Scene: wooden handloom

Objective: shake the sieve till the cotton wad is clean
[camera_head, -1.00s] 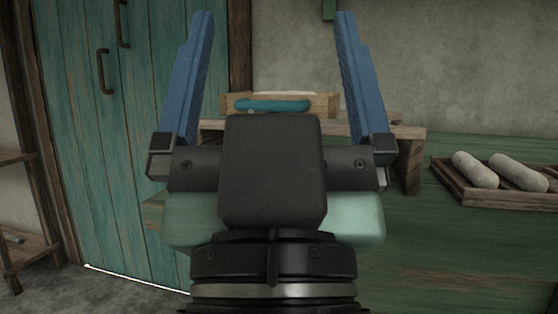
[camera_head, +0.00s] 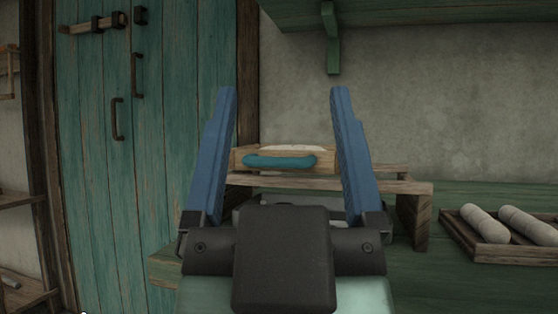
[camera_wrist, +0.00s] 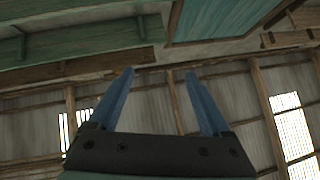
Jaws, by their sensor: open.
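The sieve (camera_head: 326,162) is a shallow wooden frame with a teal handle (camera_head: 280,162) on its near side. It sits on a small wooden stand (camera_head: 400,187) on the green bench. A strip of white, perhaps the cotton wad (camera_head: 290,148), shows at its top; how clean it is cannot be told. My gripper (camera_head: 283,90) is open and empty, its blue fingers pointing up. In the head view the fingers frame the sieve left and right, without visible contact. The wrist view shows the open fingers (camera_wrist: 160,72) against the wall and roof, with no sieve in sight.
A wooden tray (camera_head: 470,238) with pale rolls (camera_head: 488,222) lies on the green bench (camera_head: 440,284) to the right. A green shelf (camera_head: 420,12) with a bracket hangs above. A teal door (camera_head: 165,130) with dark handles stands at the left.

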